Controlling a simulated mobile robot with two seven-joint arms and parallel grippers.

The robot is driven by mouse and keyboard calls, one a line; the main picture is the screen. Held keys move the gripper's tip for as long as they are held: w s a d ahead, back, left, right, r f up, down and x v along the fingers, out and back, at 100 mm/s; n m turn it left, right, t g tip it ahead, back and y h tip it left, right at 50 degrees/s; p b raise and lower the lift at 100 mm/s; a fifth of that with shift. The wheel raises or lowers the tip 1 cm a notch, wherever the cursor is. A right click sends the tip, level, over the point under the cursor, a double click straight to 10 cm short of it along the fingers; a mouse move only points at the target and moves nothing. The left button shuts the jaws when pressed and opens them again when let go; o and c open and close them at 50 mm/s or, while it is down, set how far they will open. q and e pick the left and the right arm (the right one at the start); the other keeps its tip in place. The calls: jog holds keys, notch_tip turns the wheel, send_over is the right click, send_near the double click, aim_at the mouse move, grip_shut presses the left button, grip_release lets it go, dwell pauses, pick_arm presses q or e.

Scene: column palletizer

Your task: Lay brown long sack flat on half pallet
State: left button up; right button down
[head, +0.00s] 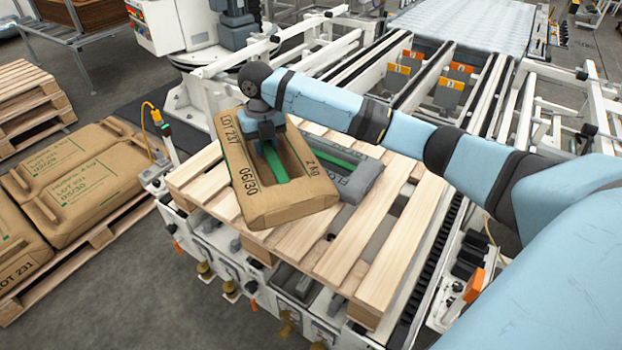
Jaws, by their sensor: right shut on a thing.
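A brown sack (287,208) with dark printing and a green stripe is in my right gripper (270,145). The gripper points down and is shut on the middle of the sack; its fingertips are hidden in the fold. The sack is over the left part of the wooden half pallet (372,248) and covers part of a grey sack (360,181) lying there. Its front left corner reaches about the pallet's edge. I cannot tell whether the brown sack touches the pallet or the grey sack. My left gripper is not in view.
The pallet's front right slats are bare. It sits on a white conveyor frame (322,335). More brown sacks (70,190) lie on a pallet at the left, with stacked empty pallets (30,100) behind. White rails (525,100) stand behind and right.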

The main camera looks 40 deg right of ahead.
jog(key=n+b, duration=0.1)
jog(key=n, duration=0.1)
jog(key=w+d+n+b, duration=0.1)
jog(key=n, duration=0.1)
jog(key=shift+w+r, duration=0.1)
jog(key=shift+r, duration=0.1)
jog(key=shift+w+d+r+n+b, duration=0.1)
jog(key=shift+n+b, duration=0.05)
jog(key=shift+n, duration=0.45)
jog(key=shift+w+d+n+b, duration=0.1)
jog(key=shift+n+b, duration=0.05)
jog(key=shift+n, duration=0.45)
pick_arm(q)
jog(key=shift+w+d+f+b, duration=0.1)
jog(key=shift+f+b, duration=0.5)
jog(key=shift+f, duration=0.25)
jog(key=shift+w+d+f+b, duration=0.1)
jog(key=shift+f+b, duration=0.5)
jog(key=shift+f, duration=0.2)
pick_arm(e)
jog(key=shift+f, duration=9.9)
jog(key=shift+f, duration=0.1)
jog(key=c, duration=1)
grip_release()
jog(key=shift+s+f, duration=0.15)
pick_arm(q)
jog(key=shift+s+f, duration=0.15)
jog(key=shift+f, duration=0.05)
pick_arm(e)
jog(key=shift+o, duration=0.6)
